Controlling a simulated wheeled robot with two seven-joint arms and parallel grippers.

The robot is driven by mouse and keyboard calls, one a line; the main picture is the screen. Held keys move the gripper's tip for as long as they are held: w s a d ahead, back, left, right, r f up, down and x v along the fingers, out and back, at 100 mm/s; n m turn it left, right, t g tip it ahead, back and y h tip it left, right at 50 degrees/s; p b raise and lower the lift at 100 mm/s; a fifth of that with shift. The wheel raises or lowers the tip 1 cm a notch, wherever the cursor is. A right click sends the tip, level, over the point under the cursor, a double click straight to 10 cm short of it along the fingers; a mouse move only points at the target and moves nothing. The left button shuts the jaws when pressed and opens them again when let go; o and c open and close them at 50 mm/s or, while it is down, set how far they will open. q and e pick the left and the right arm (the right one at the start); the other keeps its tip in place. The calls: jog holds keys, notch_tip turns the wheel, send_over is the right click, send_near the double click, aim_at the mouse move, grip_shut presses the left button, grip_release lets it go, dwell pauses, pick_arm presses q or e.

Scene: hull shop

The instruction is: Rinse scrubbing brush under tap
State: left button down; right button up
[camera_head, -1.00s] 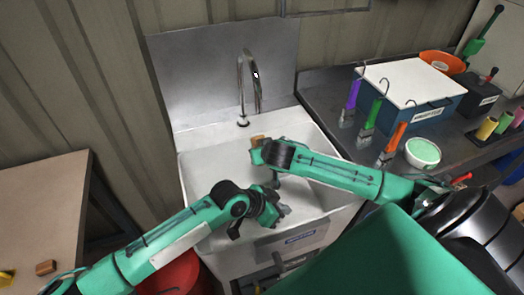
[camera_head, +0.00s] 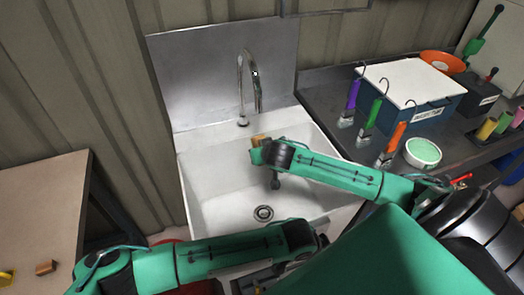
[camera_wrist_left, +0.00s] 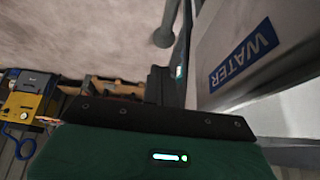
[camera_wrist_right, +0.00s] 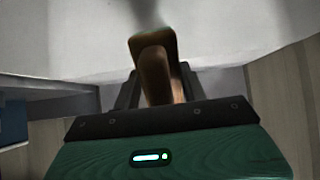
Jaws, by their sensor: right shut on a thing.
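The scrubbing brush (camera_head: 258,140) shows only as a small brown wooden piece at my right gripper (camera_head: 264,154), over the white sink basin (camera_head: 220,200). In the right wrist view the brown wooden piece (camera_wrist_right: 153,55) stands between the dark fingers, which are shut on it; its far end is blurred. The curved metal tap (camera_head: 241,85) rises behind the basin. The brush is in front of and below its spout (camera_head: 258,75). My left gripper is low at the sink front, mostly hidden in the head view; its dark fingers (camera_wrist_left: 160,86) look together and empty in the left wrist view.
A WATER label (camera_wrist_left: 244,53) is beside my left gripper. The drain (camera_head: 263,213) is bare. To the right, a bench holds a white-lidded box (camera_head: 410,80), hanging coloured brushes (camera_head: 372,112) and a green-filled bowl (camera_head: 423,153). A wooden table (camera_head: 40,205) stands left.

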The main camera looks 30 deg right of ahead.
pick_arm(q)
jog(key=shift+f, duration=0.8)
jog(key=shift+f, duration=0.1)
dwell(1.5)
jog(key=shift+f, duration=2.9)
jog(key=shift+r, duration=4.6)
jog(key=v, duration=1.2)
